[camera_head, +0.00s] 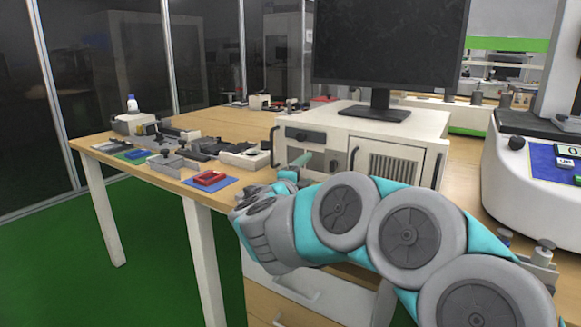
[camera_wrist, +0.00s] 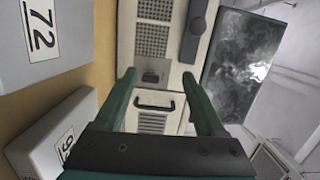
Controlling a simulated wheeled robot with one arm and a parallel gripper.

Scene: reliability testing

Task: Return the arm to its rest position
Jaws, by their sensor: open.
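My arm shows in the head view, stretched from the lower right toward the table, teal and grey. My gripper (camera_head: 293,170) is in front of the white cabinet unit (camera_head: 345,125), beside the table's right part. In the wrist view my gripper (camera_wrist: 163,95) has two green fingers held wide apart, with nothing between them. Behind the fingers the wrist view shows a white panel with a black handle (camera_wrist: 153,102) and vents. No object is held.
A wooden table (camera_head: 240,155) carries a red block on a blue mat (camera_head: 210,180) and several small devices. A monitor (camera_head: 390,45) stands on the cabinet unit. A white machine (camera_head: 530,190) is at right. Numbered boxes (camera_wrist: 45,40) are at left in the wrist view. Green floor (camera_head: 150,250) is open at left.

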